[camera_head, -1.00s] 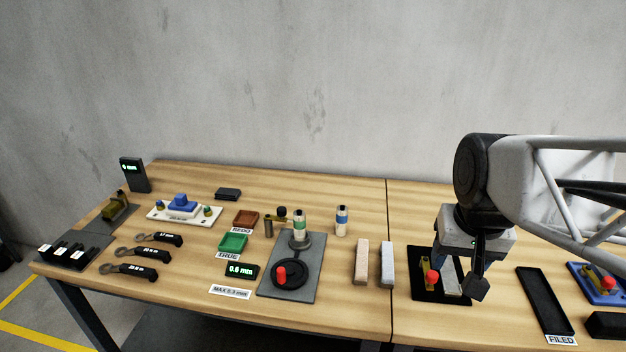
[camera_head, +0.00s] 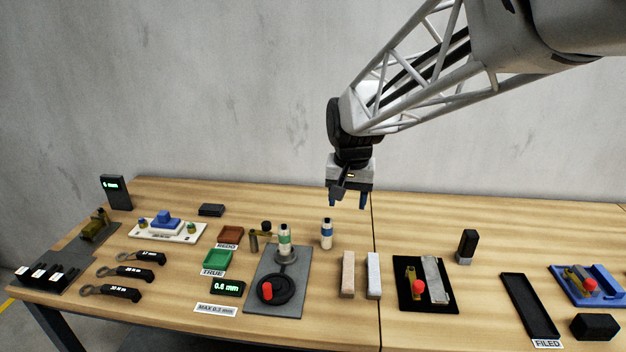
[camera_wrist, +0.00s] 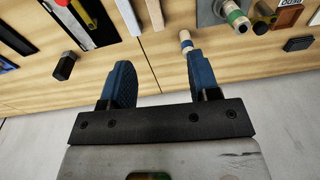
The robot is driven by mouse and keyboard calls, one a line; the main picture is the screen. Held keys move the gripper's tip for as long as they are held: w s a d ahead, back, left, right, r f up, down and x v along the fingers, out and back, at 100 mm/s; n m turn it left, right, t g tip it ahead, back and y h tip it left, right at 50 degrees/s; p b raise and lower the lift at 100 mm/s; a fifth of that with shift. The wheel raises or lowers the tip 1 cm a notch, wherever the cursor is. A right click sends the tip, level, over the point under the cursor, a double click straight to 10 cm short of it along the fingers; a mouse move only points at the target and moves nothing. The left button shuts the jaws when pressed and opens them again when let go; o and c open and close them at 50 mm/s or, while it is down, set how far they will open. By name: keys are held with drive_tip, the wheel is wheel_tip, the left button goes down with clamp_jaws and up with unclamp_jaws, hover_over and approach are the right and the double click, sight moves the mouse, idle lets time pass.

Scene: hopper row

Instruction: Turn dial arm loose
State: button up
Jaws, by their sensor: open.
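A small post (camera_head: 254,241) with a short brass arm and a black knob (camera_head: 266,226) stands at the back left of a grey plate, likely the dial arm. It is beside an upright green-and-white banded cylinder (camera_head: 285,236) on a round grey seat. I cannot tell whether the arm touches the cylinder. In front on the grey plate (camera_head: 301,275) is a black handwheel (camera_head: 285,289) with a red grip. My gripper (camera_head: 348,201) is open and empty, above the back of the bench, right of these. Its blue fingers (camera_wrist: 160,78) are apart in the wrist view.
A blue-and-white banded cylinder (camera_head: 327,234) stands below and left of my gripper. Two pale bars (camera_head: 348,275) lie in front. A green-lit display (camera_head: 228,288) and green and red trays (camera_head: 218,262) are left. An upright black block (camera_head: 467,246) stands right. The wall is behind.

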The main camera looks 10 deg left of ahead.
drive_tip(key=w+a+f, duration=0.4)
drive_tip(key=w+a, duration=0.3)
drive_tip(key=a, duration=0.3)
drive_tip(key=g, duration=0.1)
hover_over(266, 223)
wheel_tip(266, 223, down, 7)
drive_tip(key=shift+r, duration=0.15)
drive_tip(key=shift+f, duration=3.9)
clamp_jaws()
